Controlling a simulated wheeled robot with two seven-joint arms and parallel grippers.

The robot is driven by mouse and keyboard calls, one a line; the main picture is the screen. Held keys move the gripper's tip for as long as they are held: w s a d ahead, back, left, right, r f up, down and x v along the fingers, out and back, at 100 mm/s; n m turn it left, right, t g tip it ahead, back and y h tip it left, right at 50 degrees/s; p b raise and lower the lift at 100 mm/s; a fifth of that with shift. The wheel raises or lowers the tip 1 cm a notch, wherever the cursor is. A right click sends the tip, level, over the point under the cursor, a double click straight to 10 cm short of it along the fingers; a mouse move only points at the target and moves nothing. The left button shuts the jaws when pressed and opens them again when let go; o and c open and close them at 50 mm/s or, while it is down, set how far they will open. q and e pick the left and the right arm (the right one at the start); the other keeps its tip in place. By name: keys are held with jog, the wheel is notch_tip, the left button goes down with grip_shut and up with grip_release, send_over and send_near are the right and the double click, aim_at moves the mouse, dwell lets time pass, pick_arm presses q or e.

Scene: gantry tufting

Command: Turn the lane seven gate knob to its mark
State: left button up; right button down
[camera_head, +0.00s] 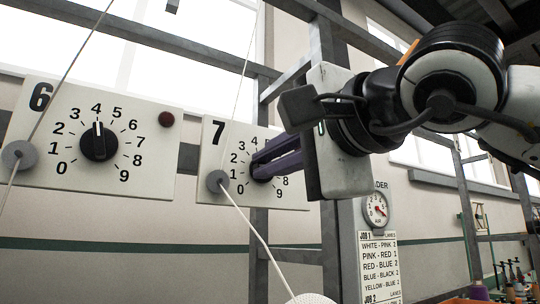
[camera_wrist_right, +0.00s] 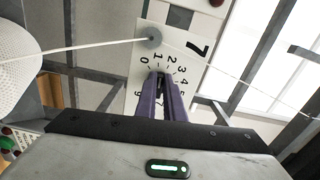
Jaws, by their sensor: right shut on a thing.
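The lane seven panel (camera_head: 240,201) is a white plate with a black 7 and a ring of numbers; it also shows in the right wrist view (camera_wrist_right: 178,54). My right gripper (camera_head: 260,168) reaches in from the right, with its purple fingers shut on the lane seven gate knob at the dial's centre. In the right wrist view the fingertips (camera_wrist_right: 161,80) meet over the dial. The fingers cover most of the knob and some numbers, so I cannot tell where its pointer stands. No separate mark is discernible. My left gripper is not in view.
The lane six panel (camera_head: 60,185) hangs to the left, its black knob (camera_head: 99,142) pointing near 4, with a dark red lamp (camera_head: 166,119). A grey round guide (camera_head: 217,181) with white yarn (camera_head: 258,240) sits at panel seven's left edge. A gauge (camera_head: 376,209) and job list (camera_head: 380,265) are lower right.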

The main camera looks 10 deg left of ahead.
jog(key=shift+w+d+f+n+p, duration=0.1)
jog(key=shift+f+n+p, duration=0.15)
jog(key=shift+n, duration=1)
jog(key=shift+s+a+f+n+p, duration=0.1)
jog(key=shift+n+p, duration=0.1)
jog(key=shift+n, duration=1.1)
jog(key=shift+w+d+f+n+p, duration=0.1)
jog(key=shift+f+n+p, duration=0.15)
jog(key=shift+n, duration=1)
jog(key=c, duration=1.9)
grip_release()
jog(key=shift+o, duration=0.2)
